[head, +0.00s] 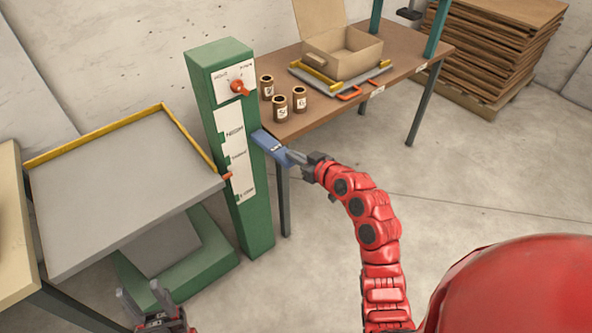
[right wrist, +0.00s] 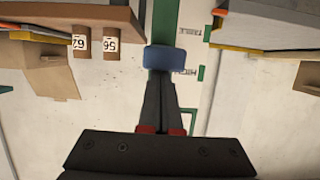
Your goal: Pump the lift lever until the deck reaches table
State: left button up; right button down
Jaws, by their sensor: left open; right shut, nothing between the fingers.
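The grey lift deck (head: 120,190) with yellow edge strips is at the left of the head view, beside the green post (head: 243,190). An orange pointer (head: 227,176) by the deck sits between the middle and lowest marks of the white scale (head: 236,150). The blue lift lever (head: 268,143) sticks out from the post's right side; its end (right wrist: 165,58) shows in the right wrist view. My right gripper (head: 290,154) is shut and empty, its fingertips at the lever's end; contact is unclear. My left gripper (head: 142,297) is open and empty, low at the bottom left.
An orange knob (head: 239,87) is on the post's upper panel. The brown table (head: 330,107) right of the post carries several brown jars (head: 280,106) and an open carton (head: 343,48) on a tray (head: 304,73). Stacked boards (head: 495,50) stand at the back right. Floor between is clear.

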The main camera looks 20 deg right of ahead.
notch_tip(320, 180, down, 8)
jog(key=t+y+b, duration=0.1)
jog(key=t+b, duration=0.2)
jog(key=b, duration=1.4)
jog(key=shift+s+r+t, duration=0.15)
jog(key=shift+r+t, duration=0.1)
jog(key=shift+t, duration=0.15)
